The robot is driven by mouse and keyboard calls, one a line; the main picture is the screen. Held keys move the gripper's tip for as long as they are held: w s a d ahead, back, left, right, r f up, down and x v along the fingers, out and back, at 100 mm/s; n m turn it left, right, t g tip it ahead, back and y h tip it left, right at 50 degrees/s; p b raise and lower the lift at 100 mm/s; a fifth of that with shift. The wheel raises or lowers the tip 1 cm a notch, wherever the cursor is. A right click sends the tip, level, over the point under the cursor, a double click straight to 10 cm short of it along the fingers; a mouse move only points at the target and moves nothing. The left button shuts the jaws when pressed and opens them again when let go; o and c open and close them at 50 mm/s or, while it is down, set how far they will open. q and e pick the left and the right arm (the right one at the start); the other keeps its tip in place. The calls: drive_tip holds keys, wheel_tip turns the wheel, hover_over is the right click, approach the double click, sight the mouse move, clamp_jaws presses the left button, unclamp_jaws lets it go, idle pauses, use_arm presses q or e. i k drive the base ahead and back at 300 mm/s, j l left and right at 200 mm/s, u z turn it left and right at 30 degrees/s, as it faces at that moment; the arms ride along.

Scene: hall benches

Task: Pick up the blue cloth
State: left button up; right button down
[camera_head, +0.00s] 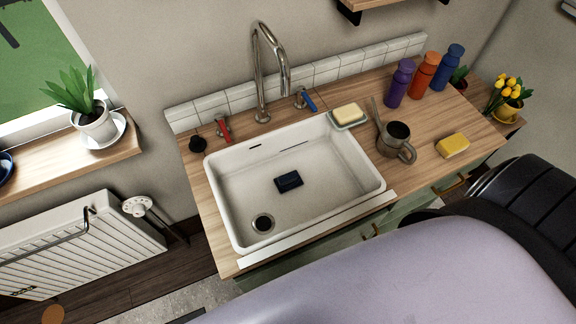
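A small dark blue item (289,181) lies flat on the floor of the white sink (221,200), near its middle. It looks like a folded cloth, though it is too small to be sure of the material. It is the only cloth-like blue thing I see. The drain (263,223) is to its lower left, apart from it. Neither of my grippers shows in this view.
A tall tap (262,80) rises behind the sink. A soap dish (349,119), a grey mug (396,140), a yellow sponge (452,145) and purple (399,84), orange (424,76) and blue (448,68) bottles stand on the right. A potted plant (94,122) and radiator (80,246) are left.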

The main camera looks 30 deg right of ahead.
sight(290, 181)
drive_tip(key=z, duration=0.85)
